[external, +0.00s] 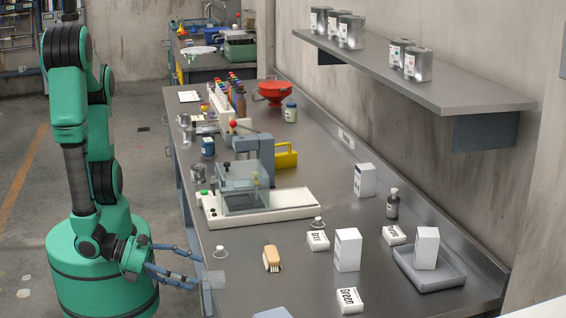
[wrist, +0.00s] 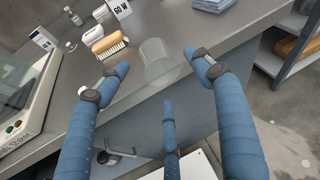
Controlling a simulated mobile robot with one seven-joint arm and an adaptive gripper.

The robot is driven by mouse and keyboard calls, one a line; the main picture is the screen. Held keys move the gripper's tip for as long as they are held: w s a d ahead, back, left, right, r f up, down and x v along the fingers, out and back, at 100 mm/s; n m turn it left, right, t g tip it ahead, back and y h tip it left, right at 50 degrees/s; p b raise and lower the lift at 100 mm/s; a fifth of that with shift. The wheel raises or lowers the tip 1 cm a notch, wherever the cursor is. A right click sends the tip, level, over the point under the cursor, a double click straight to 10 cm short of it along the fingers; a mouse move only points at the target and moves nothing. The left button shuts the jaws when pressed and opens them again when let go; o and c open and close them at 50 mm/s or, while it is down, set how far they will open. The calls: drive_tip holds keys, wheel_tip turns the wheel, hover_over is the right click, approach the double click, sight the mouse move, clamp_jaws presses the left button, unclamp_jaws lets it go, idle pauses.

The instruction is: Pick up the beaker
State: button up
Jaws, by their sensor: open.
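The beaker is a clear, faint glass vessel (external: 215,280) near the front left edge of the grey bench. It also shows in the wrist view (wrist: 154,52), upright near the bench edge, beyond and between my fingertips. My gripper (external: 197,270) is at the bench edge, to the left of the beaker in the external view. In the wrist view my gripper (wrist: 157,66) has its blue fingers spread wide, with nothing held between them. I cannot tell whether a fingertip touches the glass.
Small white boxes (external: 347,250) and a grey tray (external: 430,275) lie to the right. Open floor lies left of the bench.

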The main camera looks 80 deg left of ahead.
sight(204, 278)
drive_tip(key=shift+b+x, duration=0.7)
drive_tip(key=shift+x, duration=1.5)
drive_tip(key=c, duration=1)
drive_tip(key=shift+r, duration=0.2)
drive_tip(key=shift+c, duration=0.2)
wheel_tip(204, 278, up, 10)
drive_tip(key=p, duration=0.4)
drive_tip(key=shift+f, duration=0.1)
drive_tip(key=shift+w, duration=0.15)
